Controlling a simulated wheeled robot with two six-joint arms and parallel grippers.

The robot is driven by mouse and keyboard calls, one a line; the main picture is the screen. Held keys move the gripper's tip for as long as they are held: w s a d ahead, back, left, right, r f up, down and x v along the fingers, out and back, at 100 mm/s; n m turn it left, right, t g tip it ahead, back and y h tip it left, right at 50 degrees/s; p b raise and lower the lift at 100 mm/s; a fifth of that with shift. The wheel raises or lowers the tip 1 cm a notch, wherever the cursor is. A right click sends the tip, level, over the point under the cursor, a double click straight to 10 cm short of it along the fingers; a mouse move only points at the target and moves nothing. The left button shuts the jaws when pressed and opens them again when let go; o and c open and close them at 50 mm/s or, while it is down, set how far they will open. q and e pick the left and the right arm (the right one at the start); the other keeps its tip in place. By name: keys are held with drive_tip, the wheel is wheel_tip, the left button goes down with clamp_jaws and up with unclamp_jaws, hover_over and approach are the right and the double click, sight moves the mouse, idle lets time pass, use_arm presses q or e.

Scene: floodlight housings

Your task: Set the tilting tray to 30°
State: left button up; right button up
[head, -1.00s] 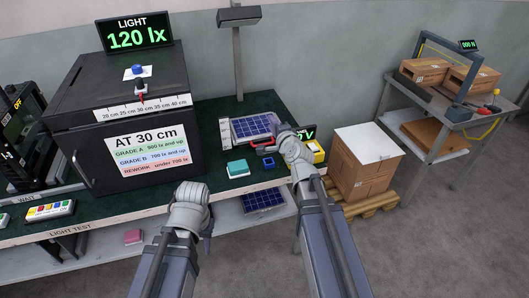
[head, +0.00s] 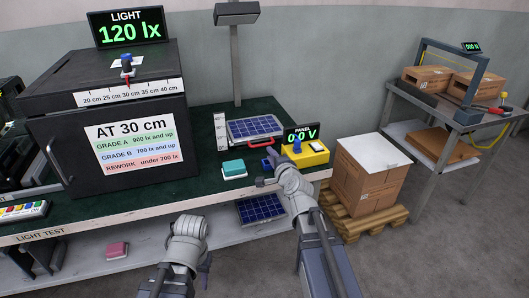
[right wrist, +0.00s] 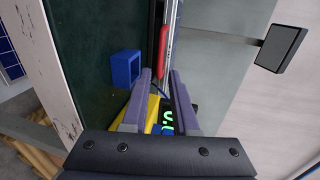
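The tilting tray (head: 233,140) lies low on the green bench with a blue solar panel (head: 257,129) on it. A white angle scale (head: 221,131) stands at its left side; its marks are too small to read. The tray's red handle (head: 262,142) is at the front edge, and it also shows in the right wrist view (right wrist: 164,46). My right gripper (head: 268,171) is in front of the tray, its fingers (right wrist: 161,73) apart and nothing held, clear of the handle. My left gripper (head: 206,266) hangs in front of the bench; its fingers are mostly hidden.
A yellow meter box (head: 313,156) with a display reading 0.0 V (head: 301,134) stands right of the tray. A lamp (head: 237,13) on a post rises behind the tray.

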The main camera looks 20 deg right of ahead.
sight(263, 145)
drive_tip(key=shift+w, duration=0.1)
drive_tip(key=b+x, duration=0.1)
drive_tip(key=x, duration=0.6)
drive_tip(key=shift+w+f+b, duration=0.15)
drive_tip(key=shift+w+b, duration=0.15)
drive_tip(key=shift+w, duration=0.05)
clamp_jaws()
drive_tip(key=shift+s, duration=0.1)
idle(1.0)
